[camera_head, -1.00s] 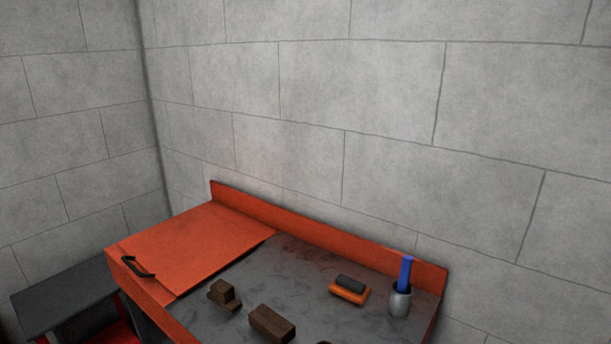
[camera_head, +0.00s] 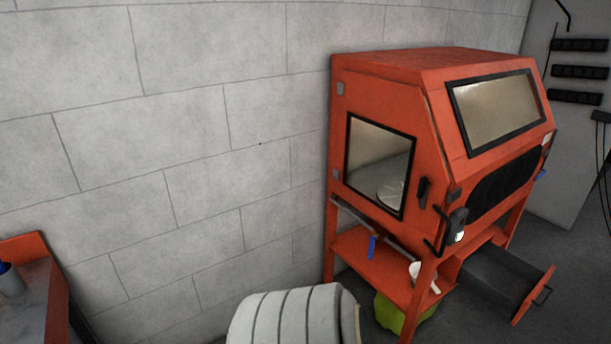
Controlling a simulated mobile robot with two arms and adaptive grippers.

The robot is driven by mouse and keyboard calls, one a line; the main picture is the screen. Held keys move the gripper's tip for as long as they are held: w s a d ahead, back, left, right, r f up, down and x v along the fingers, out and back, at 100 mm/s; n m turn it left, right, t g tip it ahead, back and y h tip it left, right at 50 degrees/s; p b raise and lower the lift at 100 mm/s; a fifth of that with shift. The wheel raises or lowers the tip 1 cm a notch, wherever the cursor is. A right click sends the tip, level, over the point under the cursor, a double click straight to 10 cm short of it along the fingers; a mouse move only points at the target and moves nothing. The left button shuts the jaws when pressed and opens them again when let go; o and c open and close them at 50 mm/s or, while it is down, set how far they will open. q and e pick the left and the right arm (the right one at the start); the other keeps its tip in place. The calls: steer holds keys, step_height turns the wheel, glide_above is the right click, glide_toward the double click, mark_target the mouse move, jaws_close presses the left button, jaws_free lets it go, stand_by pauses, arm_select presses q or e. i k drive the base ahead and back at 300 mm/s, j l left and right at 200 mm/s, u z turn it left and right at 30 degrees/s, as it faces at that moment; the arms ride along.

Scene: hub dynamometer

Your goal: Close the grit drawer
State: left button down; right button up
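The grit drawer (camera_head: 492,279) is pulled out from the lower right part of an orange blasting cabinet (camera_head: 432,130). It has dark grey sides and an orange front panel (camera_head: 533,294) with a dark handle on it. The drawer stands open over the floor on the right side of the view. Part of its inner end is hidden by the cabinet's front leg and frame. Neither of my grippers shows in this view.
A white ribbed cylindrical object (camera_head: 290,318) stands at the bottom centre, left of the cabinet. A green-yellow object (camera_head: 388,314) sits under the cabinet's shelf. An orange-edged bench (camera_head: 38,300) is at the far left. Grey floor (camera_head: 572,245) is clear right of the drawer.

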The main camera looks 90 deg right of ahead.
mark_target(505, 281)
steer(key=k+z, duration=0.15)
steer(key=z, duration=0.25)
steer(key=k+j+z, duration=0.1)
steer(key=z, duration=0.25)
steer(key=k+z, duration=0.15)
steer(key=z, duration=0.25)
steer(key=k+l+z, duration=0.1)
steer(key=z, duration=0.3)
steer(key=l+z, duration=0.1)
steer(key=z, duration=2.55)
